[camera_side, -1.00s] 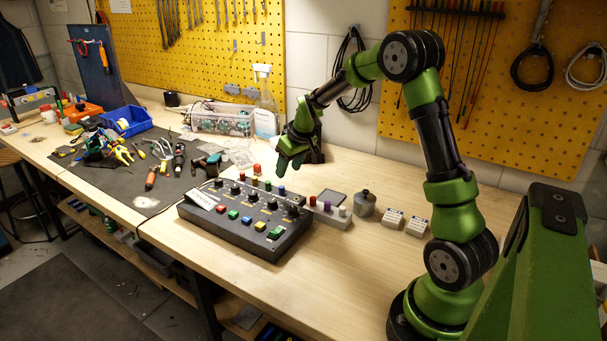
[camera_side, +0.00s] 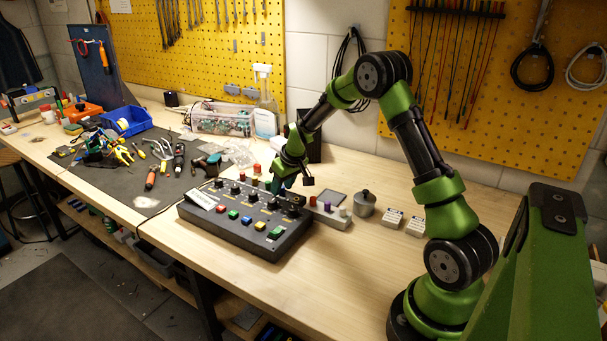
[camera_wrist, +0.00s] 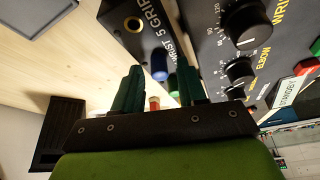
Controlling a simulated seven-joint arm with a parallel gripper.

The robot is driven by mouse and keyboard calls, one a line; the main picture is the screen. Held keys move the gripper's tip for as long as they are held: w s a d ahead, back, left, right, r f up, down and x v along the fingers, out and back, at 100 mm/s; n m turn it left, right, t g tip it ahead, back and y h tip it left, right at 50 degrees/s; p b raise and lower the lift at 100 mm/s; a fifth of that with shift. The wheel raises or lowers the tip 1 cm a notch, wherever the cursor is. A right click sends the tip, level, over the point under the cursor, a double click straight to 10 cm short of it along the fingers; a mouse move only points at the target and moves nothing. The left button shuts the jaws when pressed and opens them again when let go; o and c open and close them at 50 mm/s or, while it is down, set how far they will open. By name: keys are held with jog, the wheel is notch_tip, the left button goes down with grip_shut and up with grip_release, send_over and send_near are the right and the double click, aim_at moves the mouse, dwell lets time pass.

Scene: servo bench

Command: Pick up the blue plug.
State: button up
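The blue plug (camera_wrist: 158,66) stands at the edge of the dark strip (camera_wrist: 128,38) marked WRIST 5 GRIP, ahead of my fingertips in the wrist view. My gripper (camera_wrist: 160,77) is open, with its two green fingers apart on either side of the blue plug's line and nothing held between them. In the side view my gripper (camera_side: 280,180) is low over the back edge of the control box (camera_side: 236,232) and hides the blue plug there. Whether the fingers are level with the plug is unclear.
A green plug (camera_wrist: 172,86) and a red plug (camera_wrist: 153,103) stand close by. A grey holder (camera_side: 334,220) with red, purple and white caps sits right of the box, beside a grey weight (camera_side: 365,205).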

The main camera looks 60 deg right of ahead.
grip_shut()
jog(key=shift+r, duration=0.1)
